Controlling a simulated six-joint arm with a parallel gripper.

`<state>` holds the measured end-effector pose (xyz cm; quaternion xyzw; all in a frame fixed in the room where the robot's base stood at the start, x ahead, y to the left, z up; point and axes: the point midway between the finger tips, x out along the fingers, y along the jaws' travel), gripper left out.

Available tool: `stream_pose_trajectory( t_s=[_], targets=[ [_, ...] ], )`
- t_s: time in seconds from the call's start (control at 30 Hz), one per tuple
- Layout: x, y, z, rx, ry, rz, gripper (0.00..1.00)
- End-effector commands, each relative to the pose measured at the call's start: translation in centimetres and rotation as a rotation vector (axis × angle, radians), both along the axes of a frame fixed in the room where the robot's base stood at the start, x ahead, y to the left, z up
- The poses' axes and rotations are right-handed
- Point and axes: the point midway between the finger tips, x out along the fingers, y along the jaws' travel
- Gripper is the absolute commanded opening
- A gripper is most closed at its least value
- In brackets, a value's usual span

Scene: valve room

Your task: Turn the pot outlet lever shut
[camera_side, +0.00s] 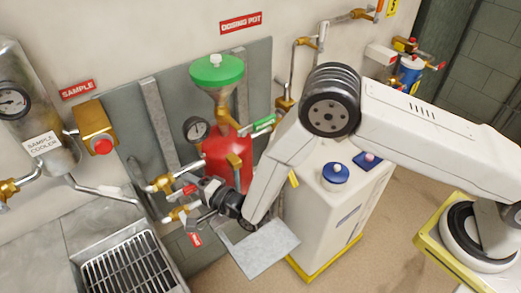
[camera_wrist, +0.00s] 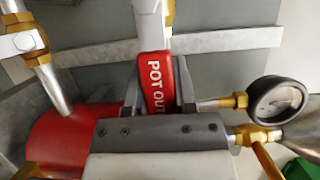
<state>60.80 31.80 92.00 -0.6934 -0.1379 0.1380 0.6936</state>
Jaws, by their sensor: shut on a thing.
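The pot outlet lever (camera_wrist: 158,82) is a red handle with white letters reading "POT OUT". In the wrist view it lies lengthwise between the two dark fingers of my gripper (camera_wrist: 160,72), which is shut on it. In the side view a small red part of the lever (camera_side: 189,189) shows at the tips of my gripper (camera_side: 196,188), in front of the lower pot. The red dosing pot (camera_side: 228,160) stands behind, with a green funnel lid (camera_side: 217,70) above. The lever's pivot and valve body are largely hidden by my gripper.
A pressure gauge (camera_side: 196,130) sits beside the pot and also shows in the wrist view (camera_wrist: 278,100). Brass-fitted pipes (camera_side: 160,183) run close to my gripper.

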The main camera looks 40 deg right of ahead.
Motion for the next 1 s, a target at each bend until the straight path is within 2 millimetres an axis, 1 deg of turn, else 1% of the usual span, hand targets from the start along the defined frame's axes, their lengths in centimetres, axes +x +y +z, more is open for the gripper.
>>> stream_pose_trajectory(
  t_s=[0.57, 0.77, 1.0],
  targets=[
    [0.0, 0.0, 0.2, -0.029, 0.000, 0.000, 0.00],
    [0.0, 0.0, 0.7, -0.108, 0.000, 0.000, 0.00],
    [0.0, 0.3, 1.7, -0.277, -0.001, 0.001, 0.00]
  ],
)
